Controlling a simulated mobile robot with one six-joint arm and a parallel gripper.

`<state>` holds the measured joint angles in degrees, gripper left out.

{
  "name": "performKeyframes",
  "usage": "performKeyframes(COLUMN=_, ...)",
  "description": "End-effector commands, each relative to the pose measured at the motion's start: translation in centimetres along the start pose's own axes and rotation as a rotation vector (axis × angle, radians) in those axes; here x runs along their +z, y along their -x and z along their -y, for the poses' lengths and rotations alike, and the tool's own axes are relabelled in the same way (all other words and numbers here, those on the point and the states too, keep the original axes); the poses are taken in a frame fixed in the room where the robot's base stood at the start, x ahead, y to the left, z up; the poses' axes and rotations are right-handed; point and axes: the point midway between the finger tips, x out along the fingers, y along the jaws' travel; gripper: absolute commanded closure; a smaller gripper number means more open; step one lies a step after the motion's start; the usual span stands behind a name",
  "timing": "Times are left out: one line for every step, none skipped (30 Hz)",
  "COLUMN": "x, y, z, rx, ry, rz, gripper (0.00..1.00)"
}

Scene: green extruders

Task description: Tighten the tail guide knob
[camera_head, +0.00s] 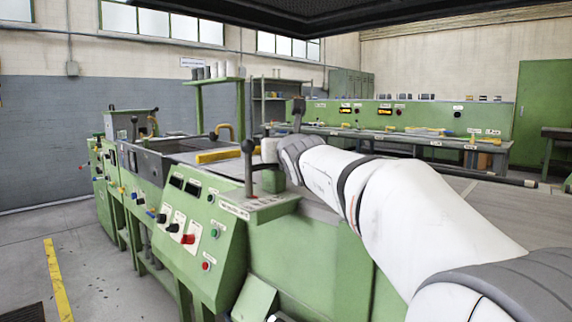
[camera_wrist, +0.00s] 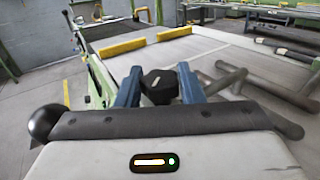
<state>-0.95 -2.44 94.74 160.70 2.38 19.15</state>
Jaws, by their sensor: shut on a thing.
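A black faceted knob (camera_wrist: 160,86) sits between the two blue fingers of my gripper (camera_wrist: 158,88) in the wrist view. The fingers are shut on its left and right sides. I see no lettering that names it as the tail guide knob. In the head view my white arm reaches over the green machine, and the fingers and this knob are hidden behind my wrist.
A black ball-topped lever (camera_head: 248,147) stands close left of my wrist; its ball (camera_wrist: 45,122) is near my gripper body. Grey bars (camera_wrist: 240,85) lie right of the fingers. Yellow bars (camera_wrist: 122,47) lie beyond. The green control panel (camera_head: 225,215) carries several buttons.

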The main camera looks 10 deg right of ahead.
Motion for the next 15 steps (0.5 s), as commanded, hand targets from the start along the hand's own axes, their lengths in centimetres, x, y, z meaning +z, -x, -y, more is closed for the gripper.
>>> performKeyframes(x=-0.63, y=-0.09, z=-0.12, rx=-0.003, ry=-0.003, rz=0.000, gripper=0.88)
performKeyframes(x=-0.58, y=-0.09, z=-0.06, rx=-0.006, ry=-0.002, rz=-0.001, gripper=0.88)
performKeyframes(x=-0.52, y=-0.11, z=0.02, rx=-0.009, ry=-0.003, rz=-0.002, gripper=0.88)
performKeyframes(x=-0.43, y=-0.11, z=0.09, rx=-0.014, ry=-0.004, rz=-0.004, gripper=0.88)
performKeyframes(x=-0.60, y=-0.12, z=0.01, rx=-0.028, ry=-0.004, rz=-0.009, gripper=0.88)
performKeyframes(x=-0.52, y=-0.12, z=0.01, rx=-0.037, ry=-0.004, rz=-0.004, gripper=0.88)
performKeyframes(x=-0.41, y=-0.13, z=0.00, rx=-0.041, ry=-0.002, rz=0.000, gripper=0.88)
performKeyframes(x=-0.33, y=-0.13, z=0.00, rx=-0.044, ry=-0.002, rz=0.002, gripper=0.88)
performKeyframes(x=-0.27, y=-0.13, z=0.00, rx=-0.047, ry=-0.002, rz=0.003, gripper=0.88)
performKeyframes(x=-0.25, y=-0.13, z=0.00, rx=-0.048, ry=-0.003, rz=0.002, gripper=0.88)
performKeyframes(x=-0.23, y=-0.13, z=0.00, rx=-0.049, ry=-0.003, rz=0.001, gripper=0.88)
performKeyframes(x=-0.22, y=-0.14, z=0.00, rx=-0.050, ry=-0.003, rz=0.000, gripper=0.88)
performKeyframes(x=-0.20, y=-0.14, z=-0.01, rx=-0.050, ry=-0.002, rz=0.000, gripper=0.88)
performKeyframes(x=-0.19, y=-0.14, z=-0.01, rx=-0.051, ry=-0.003, rz=-0.001, gripper=0.88)
performKeyframes(x=-0.17, y=-0.14, z=-0.01, rx=-0.051, ry=-0.002, rz=-0.001, gripper=0.88)
